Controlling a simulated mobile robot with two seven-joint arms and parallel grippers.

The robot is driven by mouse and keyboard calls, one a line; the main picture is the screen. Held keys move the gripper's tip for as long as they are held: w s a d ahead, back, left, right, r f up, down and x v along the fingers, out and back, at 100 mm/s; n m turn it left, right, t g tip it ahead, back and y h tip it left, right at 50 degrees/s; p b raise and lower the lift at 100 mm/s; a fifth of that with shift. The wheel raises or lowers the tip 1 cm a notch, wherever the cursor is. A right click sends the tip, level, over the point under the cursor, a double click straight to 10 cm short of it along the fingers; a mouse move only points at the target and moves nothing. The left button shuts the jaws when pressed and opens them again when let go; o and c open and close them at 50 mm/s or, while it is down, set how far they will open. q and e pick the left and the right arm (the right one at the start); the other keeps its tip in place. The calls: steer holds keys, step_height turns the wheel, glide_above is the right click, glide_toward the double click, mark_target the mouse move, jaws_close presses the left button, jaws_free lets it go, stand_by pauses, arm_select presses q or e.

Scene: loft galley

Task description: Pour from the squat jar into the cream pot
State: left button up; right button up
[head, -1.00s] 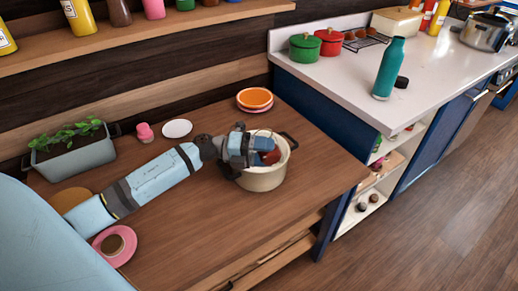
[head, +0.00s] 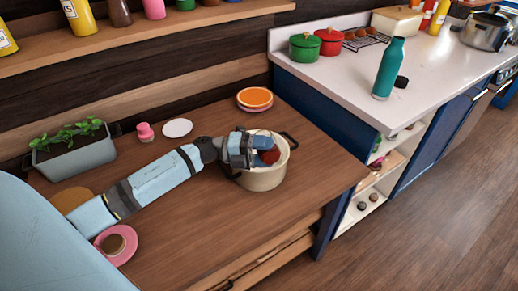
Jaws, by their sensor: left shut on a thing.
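The cream pot (head: 262,181) stands on the wooden table with a dark handle at its right rear. My left gripper (head: 263,149) is over the pot's opening, its arm reaching in from the left. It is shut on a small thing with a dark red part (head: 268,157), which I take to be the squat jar. The fingers hide most of it, so its mouth and exact tilt cannot be told. The pot's inside is mostly hidden, and no stream is visible. My right gripper is not in view.
Stacked orange-topped dishes (head: 255,98) stand behind the pot. A pink saucer (head: 130,251) lies near my arm. The table's front right is clear.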

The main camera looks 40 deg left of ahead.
arm_select(q)
steer(key=shift+w+a+r+n+t+h+p, duration=0.15)
steer(key=shift+r+n+p, duration=0.15)
steer(key=shift+n+p, duration=0.2)
steer(key=shift+a+r+n+t+h+p, duration=0.15)
steer(key=shift+r+n+p, duration=0.15)
steer(key=shift+n, duration=0.2)
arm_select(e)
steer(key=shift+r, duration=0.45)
arm_select(q)
steer(key=shift+w+r+n+t+p, duration=0.15)
steer(key=shift+r+n+t+p, duration=0.15)
steer(key=shift+n+p, duration=0.3)
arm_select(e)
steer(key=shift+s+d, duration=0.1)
arm_select(q)
steer(key=shift+a+r+n, duration=0.1)
steer(key=shift+n, duration=0.2)
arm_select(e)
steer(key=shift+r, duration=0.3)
arm_select(q)
steer(key=shift+w+a+f+n+t+p, duration=0.15)
steer(key=shift+n+t+p, duration=0.1)
steer(key=shift+n, duration=0.25)
steer(key=shift+w+a+f+n+t+p, duration=0.15)
steer(key=shift+n+t, duration=0.1)
steer(key=shift+n, duration=0.25)
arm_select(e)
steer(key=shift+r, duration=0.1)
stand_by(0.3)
